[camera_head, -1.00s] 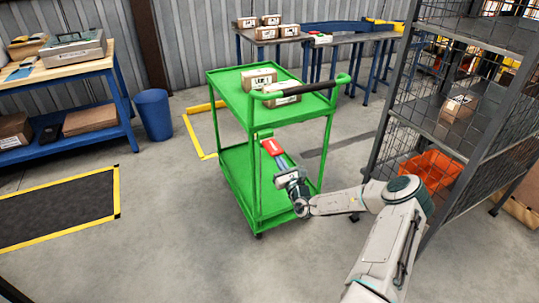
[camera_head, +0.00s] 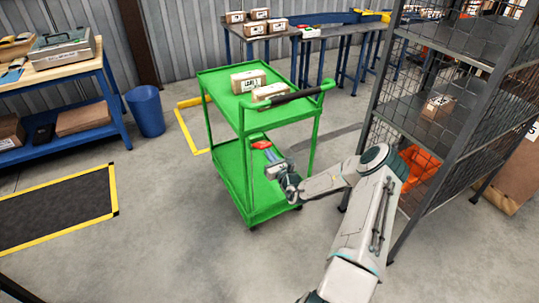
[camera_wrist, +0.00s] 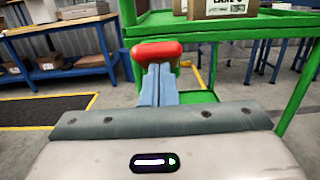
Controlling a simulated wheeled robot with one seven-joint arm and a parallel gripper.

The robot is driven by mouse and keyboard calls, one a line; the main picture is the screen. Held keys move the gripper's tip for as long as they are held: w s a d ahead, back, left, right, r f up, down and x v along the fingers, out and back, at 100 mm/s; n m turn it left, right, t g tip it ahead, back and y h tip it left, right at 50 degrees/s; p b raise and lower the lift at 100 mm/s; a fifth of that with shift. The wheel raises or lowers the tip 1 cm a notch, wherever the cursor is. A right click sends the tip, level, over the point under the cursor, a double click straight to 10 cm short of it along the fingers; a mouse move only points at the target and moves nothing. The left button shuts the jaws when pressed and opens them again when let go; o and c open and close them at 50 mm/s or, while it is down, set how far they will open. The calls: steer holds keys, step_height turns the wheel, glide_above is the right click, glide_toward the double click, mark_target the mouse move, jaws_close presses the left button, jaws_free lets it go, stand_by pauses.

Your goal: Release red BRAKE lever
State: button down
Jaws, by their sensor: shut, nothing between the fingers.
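The red BRAKE lever (camera_head: 262,145) is on the green cart (camera_head: 246,152), low below its top shelf on the near side. In the wrist view the red lever (camera_wrist: 158,50) is a rounded bar straight beyond my fingertips. My gripper (camera_head: 270,155) is at the cart's near side, its blue fingers together and empty. In the wrist view the fingers (camera_wrist: 158,72) point at the lever and overlap its lower edge. Whether they touch it I cannot tell. The lever's mount is hidden behind it.
A wire-mesh rack (camera_head: 420,115) stands close on the right of my arm. A blue bin (camera_head: 146,111) and a workbench stand left. The floor in front of the cart is clear.

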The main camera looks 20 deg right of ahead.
steer(key=shift+w+r, duration=0.35)
steer(key=shift+r, duration=0.4)
step_height(320, 180, down, 4)
steer(key=s+f+b, duration=0.1)
steer(key=s, duration=0.1)
steer(key=s+r, duration=0.3)
steer(key=s, duration=0.7)
steer(key=shift+d+r, duration=0.15)
steer(key=shift+d, duration=0.25)
